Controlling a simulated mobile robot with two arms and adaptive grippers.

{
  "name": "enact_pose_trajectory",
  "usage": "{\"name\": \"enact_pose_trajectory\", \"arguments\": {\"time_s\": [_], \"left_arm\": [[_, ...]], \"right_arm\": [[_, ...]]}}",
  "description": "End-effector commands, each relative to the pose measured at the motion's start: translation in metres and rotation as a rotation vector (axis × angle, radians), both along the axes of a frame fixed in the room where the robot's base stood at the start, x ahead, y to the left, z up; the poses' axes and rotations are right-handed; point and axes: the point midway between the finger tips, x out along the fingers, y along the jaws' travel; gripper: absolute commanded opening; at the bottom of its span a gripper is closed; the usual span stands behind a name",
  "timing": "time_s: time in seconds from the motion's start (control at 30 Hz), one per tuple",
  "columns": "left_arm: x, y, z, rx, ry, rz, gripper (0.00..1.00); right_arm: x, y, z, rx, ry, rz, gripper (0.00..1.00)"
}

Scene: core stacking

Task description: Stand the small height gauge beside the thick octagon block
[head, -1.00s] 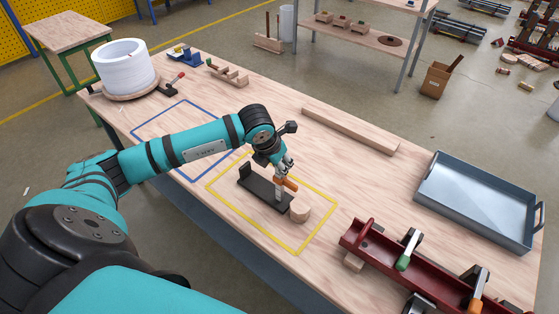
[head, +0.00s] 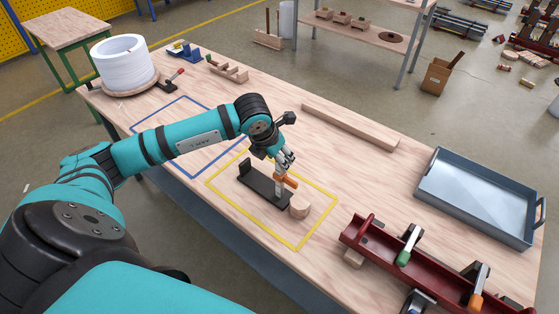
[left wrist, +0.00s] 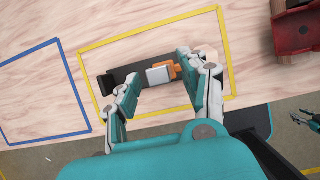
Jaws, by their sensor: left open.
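The wooden octagon block (head: 300,206) stands inside the yellow outline, at the right end of a long black base (head: 262,188). The height gauge, as far as I can tell, is the silver and orange piece (head: 289,181) at that base, close beside the block; it stands upright. From above, its pale grey top (left wrist: 158,75) and orange part show in the left wrist view. My left gripper (head: 286,160) is just above it, and its open fingers (left wrist: 158,88) lie to either side, apart from it. The right finger partly hides the block. A small dark and teal shape, possibly my right gripper (left wrist: 310,128), shows at the right edge.
An empty blue outline (head: 183,130) lies to the left. A wooden bar (head: 350,128) lies behind. A red channel with clamps (head: 385,252) and a grey tray (head: 480,200) are to the right. White rings (head: 124,65) stand at the far left.

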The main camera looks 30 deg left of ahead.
Motion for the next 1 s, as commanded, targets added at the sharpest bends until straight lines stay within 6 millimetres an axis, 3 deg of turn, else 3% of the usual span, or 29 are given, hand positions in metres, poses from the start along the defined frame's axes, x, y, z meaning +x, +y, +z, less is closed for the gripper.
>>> {"name": "enact_pose_trajectory", "arguments": {"time_s": [0.3,0.5,1.0], "left_arm": [[-0.025,0.002,0.061,0.002,-0.006,0.000,0.45],[-0.035,0.002,0.086,-0.001,-0.002,0.001,0.45],[-0.038,0.002,0.092,0.000,0.000,0.001,0.45]], "right_arm": [[0.000,-0.002,-0.022,-0.002,0.000,0.000,0.41],[0.000,-0.003,-0.027,-0.004,-0.001,0.000,0.41],[0.000,-0.004,-0.027,-0.005,-0.001,0.000,0.41]]}}
